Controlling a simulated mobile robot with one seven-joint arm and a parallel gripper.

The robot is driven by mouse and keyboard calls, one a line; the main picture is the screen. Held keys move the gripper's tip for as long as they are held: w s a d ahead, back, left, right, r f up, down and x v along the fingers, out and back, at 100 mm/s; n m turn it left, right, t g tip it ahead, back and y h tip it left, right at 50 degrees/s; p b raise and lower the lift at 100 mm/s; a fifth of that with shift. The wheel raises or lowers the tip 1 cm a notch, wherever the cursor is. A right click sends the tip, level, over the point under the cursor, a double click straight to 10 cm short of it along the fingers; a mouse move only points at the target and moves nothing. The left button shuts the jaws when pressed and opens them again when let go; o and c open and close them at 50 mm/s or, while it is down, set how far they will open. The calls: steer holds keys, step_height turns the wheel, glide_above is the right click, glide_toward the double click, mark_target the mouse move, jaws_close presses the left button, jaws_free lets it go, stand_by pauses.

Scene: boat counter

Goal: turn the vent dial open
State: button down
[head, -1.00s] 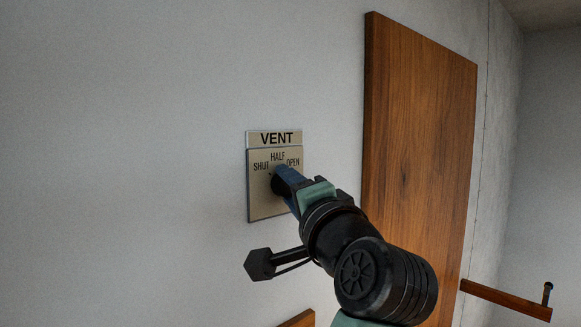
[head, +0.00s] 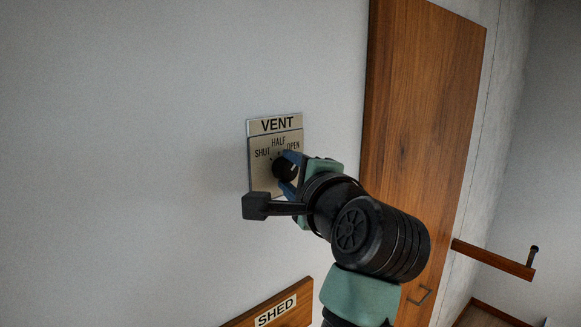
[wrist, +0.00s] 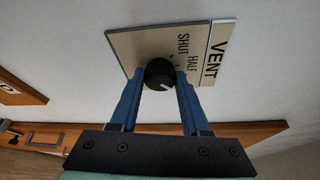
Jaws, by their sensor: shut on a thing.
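The vent dial (head: 283,170) is a round black knob on a beige plate (head: 262,179) marked SHUT, HALF and OPEN, under a VENT label (head: 275,124). My gripper (head: 289,172) is shut on the dial, with one blue finger on each side of it. In the wrist view, the dial (wrist: 159,72) sits between the tips of my gripper (wrist: 160,88). A short white line on the dial points down and slightly right there, toward the plate's OPEN side. The OPEN word is hidden by a finger in the wrist view but readable in the head view.
A tall wooden panel (head: 422,100) stands right of the plate. A wooden board with a SHED label (head: 275,310) is below. A wooden bar (head: 493,260) juts out at lower right. The wall left of the plate is clear.

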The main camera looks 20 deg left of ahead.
steer(key=shift+c, duration=1.9)
jaws_free()
steer(key=shift+s+d+b, duration=0.3)
steer(key=shift+s+b, duration=0.15)
steer(key=b+v, duration=0.5)
steer(key=v, duration=0.7)
steer(key=shift+a, duration=0.1)
